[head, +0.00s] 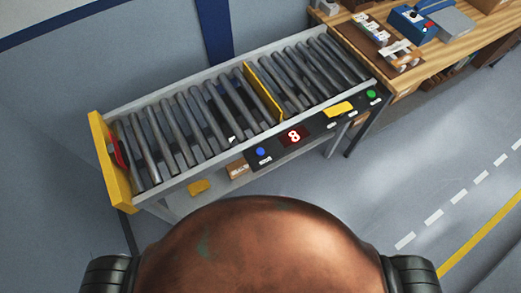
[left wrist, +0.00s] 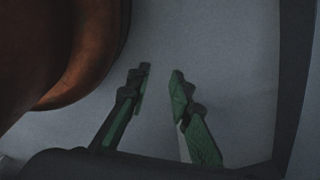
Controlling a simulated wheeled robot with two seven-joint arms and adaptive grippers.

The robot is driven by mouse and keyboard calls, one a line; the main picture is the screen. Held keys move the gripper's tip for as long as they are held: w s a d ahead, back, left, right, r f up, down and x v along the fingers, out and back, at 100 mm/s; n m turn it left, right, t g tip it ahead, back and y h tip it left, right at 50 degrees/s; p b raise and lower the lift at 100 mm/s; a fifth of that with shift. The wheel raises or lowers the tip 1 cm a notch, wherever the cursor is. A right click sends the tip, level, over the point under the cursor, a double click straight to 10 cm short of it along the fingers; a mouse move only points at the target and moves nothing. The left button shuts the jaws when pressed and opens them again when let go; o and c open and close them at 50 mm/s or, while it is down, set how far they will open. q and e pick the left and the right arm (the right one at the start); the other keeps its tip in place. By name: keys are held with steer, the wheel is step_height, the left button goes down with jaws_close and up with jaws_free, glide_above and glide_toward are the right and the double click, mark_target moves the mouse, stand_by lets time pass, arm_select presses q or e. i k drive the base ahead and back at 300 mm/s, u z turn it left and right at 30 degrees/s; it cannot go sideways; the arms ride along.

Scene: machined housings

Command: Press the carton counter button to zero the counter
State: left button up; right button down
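The roller conveyor has a dark control panel (head: 316,130) along its front rail. A red lit display (head: 294,136) on the panel reads 8. A blue round button (head: 260,152) sits left of the display, above a small label too small to read. A green round button (head: 371,94) sits at the panel's right end. My left gripper (left wrist: 160,70) shows in the left wrist view with its two green fingers apart and nothing between them, over plain grey floor. Neither gripper shows in the head view, so the right gripper is not seen.
The conveyor rollers (head: 195,117) are empty, with a yellow divider (head: 263,92) across them and a yellow end plate (head: 113,165) at left. A wooden workbench (head: 460,50) with a blue device (head: 411,24) adjoins at right. The floor (head: 420,150) in front is open.

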mark_target(259, 151)
steer(key=u, duration=1.95)
steer(key=k, duration=1.2)
steer(key=z, duration=1.95)
steer(key=i, duration=0.5)
steer(key=z, duration=0.05)
